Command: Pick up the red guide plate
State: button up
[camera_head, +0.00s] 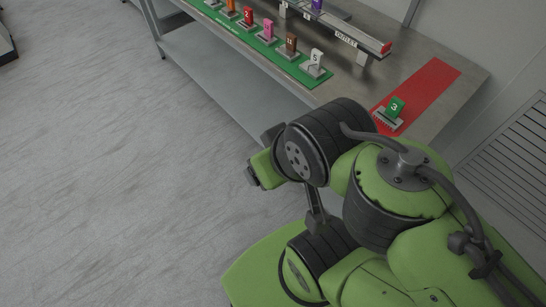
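The red guide plate (248,16) is a small upright red tag marked 2. It stands in a small grey base on the green strip (285,66) along the front edge of the workbench, near the top of the head view. An orange plate (231,7) is to its left and a pink plate (268,28) to its right. My green and black arm is folded in the lower right, well apart from the red plate. I cannot make out the fingers of my gripper.
A brown plate (291,42) and a white plate (316,57) stand further right on the strip. A green plate marked 3 (395,106) stands on a red mat (432,84). A rail labelled OUTLET (346,39) lies behind the strip. The floor (110,180) at left is clear.

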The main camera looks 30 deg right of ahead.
aim_at(247, 24)
jog(key=i+j+z, duration=0.15)
jog(key=j+z, duration=0.65)
jog(key=j, duration=0.15)
jog(key=j+z, duration=0.4)
jog(key=j, duration=0.15)
jog(key=i, duration=0.05)
